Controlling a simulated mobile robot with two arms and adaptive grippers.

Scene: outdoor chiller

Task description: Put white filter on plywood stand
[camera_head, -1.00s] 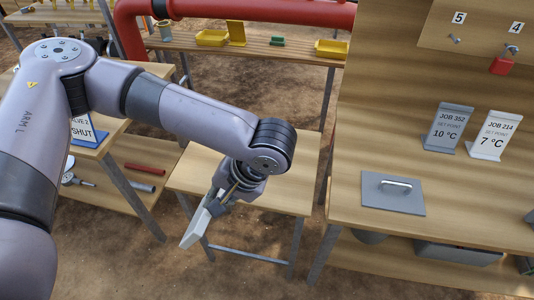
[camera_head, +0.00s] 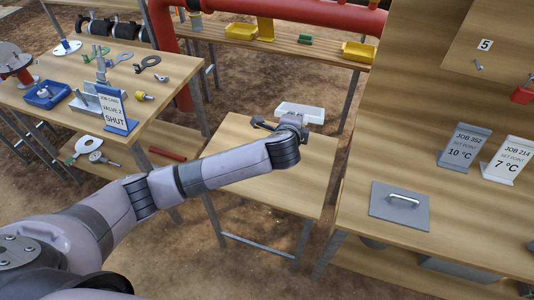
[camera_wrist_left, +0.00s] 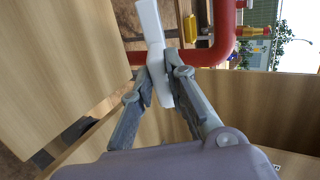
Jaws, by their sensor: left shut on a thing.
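The white filter (camera_head: 300,112) is a pale flat bar, held above the far edge of a plywood stand (camera_head: 250,150) in the middle of the head view. In the left wrist view, my left gripper (camera_wrist_left: 165,82) is shut on the white filter (camera_wrist_left: 152,30), with one finger on each side. The filter appears clear of the stand's top. My right gripper is in neither view.
The stand's top looks bare. At left, a bench (camera_head: 180,75) carries tools, a blue tray (camera_head: 47,94) and a job card (camera_head: 113,110). At right, a bench holds a grey lidded plate (camera_head: 400,208) and set-point cards. A red pipe (camera_head: 290,12) runs behind.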

